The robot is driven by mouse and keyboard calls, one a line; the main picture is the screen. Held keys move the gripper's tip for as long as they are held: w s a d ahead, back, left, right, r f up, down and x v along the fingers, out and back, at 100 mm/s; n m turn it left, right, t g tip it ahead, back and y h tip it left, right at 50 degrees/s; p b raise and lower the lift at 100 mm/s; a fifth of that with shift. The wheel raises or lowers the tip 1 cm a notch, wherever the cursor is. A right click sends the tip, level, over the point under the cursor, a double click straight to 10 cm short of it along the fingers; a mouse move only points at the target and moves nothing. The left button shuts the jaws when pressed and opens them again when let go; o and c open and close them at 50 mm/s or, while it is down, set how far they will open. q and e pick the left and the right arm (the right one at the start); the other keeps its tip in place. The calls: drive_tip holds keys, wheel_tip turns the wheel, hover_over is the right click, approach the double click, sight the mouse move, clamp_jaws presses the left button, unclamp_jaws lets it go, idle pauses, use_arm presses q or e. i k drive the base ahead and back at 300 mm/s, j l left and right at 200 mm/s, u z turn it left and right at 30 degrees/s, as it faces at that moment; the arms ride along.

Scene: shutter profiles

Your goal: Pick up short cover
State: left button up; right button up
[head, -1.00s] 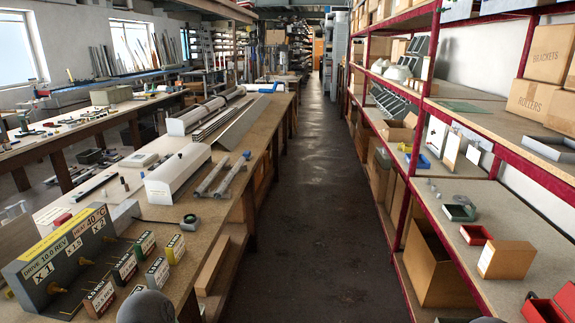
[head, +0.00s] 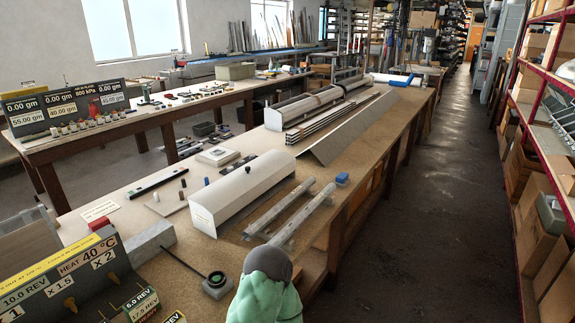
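A short white box-shaped cover (head: 243,188) with a sloped top edge lies on the near wooden bench, left of two parallel grey bars (head: 292,212). A longer grey angled sheet (head: 350,125) lies farther back along the bench's right edge. I cannot tell for certain which the task names; the white one is the shorter. Neither gripper is in view. A rounded green and dark grey part, which seems to be mine, shows at the bottom middle, in front of the bench edge.
Behind the white cover stands a long white housing (head: 300,108) with slats beside it. A sign panel (head: 68,280) and a small dark device (head: 216,285) occupy the near bench end. The aisle floor (head: 440,230) is clear; shelving (head: 545,120) stands at right.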

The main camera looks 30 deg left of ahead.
sight(225, 196)
drive_tip(key=i, duration=2)
drive_tip(key=i+u, duration=0.4)
drive_tip(key=i+l+u, duration=0.15)
drive_tip(key=i+u, duration=0.25)
drive_tip(key=i+l+u, duration=0.2)
drive_tip(key=u, duration=0.2)
drive_tip(key=i+u, duration=0.1)
drive_tip(key=u, duration=1.95)
